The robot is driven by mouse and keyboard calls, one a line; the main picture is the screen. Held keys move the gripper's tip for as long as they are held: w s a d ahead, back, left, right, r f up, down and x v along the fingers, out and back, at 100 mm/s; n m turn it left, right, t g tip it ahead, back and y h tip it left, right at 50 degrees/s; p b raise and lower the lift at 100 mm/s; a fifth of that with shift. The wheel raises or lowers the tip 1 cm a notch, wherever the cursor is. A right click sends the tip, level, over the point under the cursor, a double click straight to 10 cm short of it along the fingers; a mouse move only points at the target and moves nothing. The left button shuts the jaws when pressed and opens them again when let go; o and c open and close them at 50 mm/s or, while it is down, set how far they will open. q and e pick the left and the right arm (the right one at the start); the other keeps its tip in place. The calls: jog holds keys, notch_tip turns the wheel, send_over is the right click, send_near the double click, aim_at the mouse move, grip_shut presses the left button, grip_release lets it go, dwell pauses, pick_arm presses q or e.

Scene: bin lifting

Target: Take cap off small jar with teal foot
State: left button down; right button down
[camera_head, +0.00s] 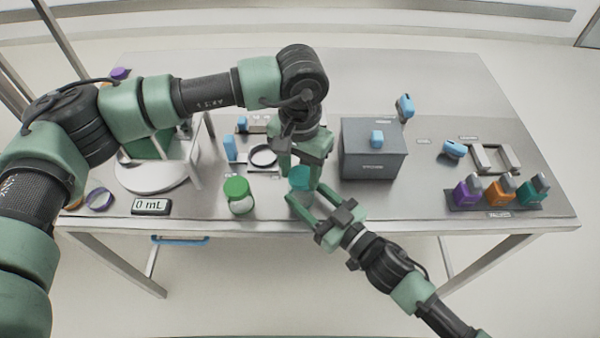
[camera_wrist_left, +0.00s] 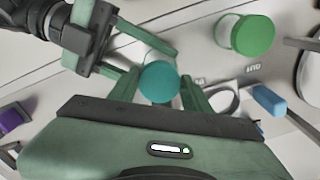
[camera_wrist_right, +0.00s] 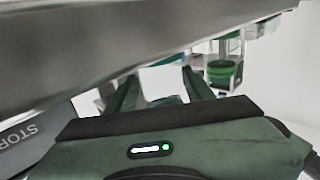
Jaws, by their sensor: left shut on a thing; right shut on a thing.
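A small jar stands near the table's front edge with a round teal cap (camera_head: 300,178) on top. My left gripper (camera_head: 300,174) reaches down from above and is shut on the teal cap. In the left wrist view the teal cap (camera_wrist_left: 159,82) sits between its two fingers. My right gripper (camera_head: 304,196) comes in low from the front and is shut on the jar's body (camera_head: 302,198) just below the cap. The jar's foot is hidden by the fingers, so I cannot tell its colour.
A green-lidded jar (camera_head: 238,195) stands close on the left, with a 0 mL display (camera_head: 151,206) beyond it. A grey box (camera_head: 372,150) stands right of my grippers. Purple, orange and teal bottles (camera_head: 501,192) stand at the right. The table front right of centre is clear.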

aim_at(300, 177)
pick_arm(q)
jog(key=shift+r, duration=0.35)
jog(key=shift+r, duration=1.9)
pick_arm(e)
jog(key=shift+c, duration=2.4)
grip_release()
